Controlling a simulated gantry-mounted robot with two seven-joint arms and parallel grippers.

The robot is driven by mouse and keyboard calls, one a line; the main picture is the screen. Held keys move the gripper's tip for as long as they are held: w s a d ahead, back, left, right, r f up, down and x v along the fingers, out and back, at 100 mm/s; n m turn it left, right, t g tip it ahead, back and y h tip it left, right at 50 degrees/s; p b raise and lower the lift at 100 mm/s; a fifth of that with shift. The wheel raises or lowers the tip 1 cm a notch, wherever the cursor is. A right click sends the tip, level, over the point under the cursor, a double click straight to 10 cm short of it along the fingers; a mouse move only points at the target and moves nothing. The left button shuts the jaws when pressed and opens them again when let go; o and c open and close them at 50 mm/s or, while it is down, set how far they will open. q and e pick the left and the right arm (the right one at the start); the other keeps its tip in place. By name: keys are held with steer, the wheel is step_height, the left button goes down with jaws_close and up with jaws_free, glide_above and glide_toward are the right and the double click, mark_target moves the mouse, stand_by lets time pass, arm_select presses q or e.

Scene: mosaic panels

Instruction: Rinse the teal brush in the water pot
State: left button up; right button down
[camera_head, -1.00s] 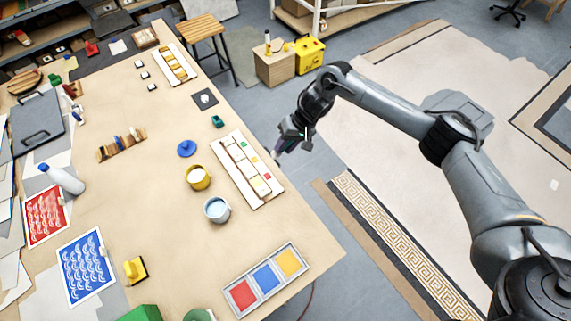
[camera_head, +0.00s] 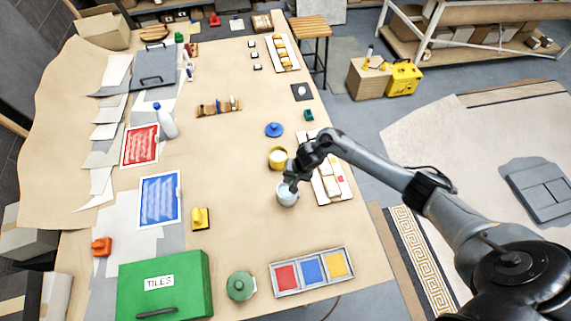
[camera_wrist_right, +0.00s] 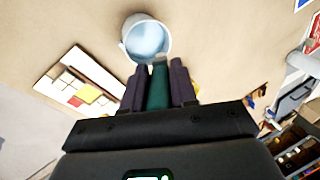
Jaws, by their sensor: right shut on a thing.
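The water pot (camera_head: 287,200) is a light blue-white pot standing on the table, left of the tile panel. In the right wrist view it shows its round opening with pale blue water (camera_wrist_right: 148,38). My right gripper (camera_head: 292,181) is at the pot's far rim in the head view. In the right wrist view its dark fingers are shut on the teal brush (camera_wrist_right: 158,88), whose teal part reaches toward the pot's rim. My left gripper is not in view.
A yellow pot (camera_head: 278,165) stands just behind the water pot. A white tile panel (camera_head: 318,188) lies to the right, partly behind my arm. A three-colour tray (camera_head: 313,284) and a green tile box (camera_head: 130,285) are at the front.

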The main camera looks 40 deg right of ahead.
steer(key=shift+s+f, duration=0.3)
steer(key=shift+f, duration=0.15)
steer(key=shift+f+b, duration=0.65)
steer(key=shift+f, duration=0.15)
step_height(320, 180, down, 4)
steer(key=b, duration=0.4)
steer(key=shift+f, duration=0.55)
stand_by(0.3)
stand_by(0.5)
stand_by(0.6)
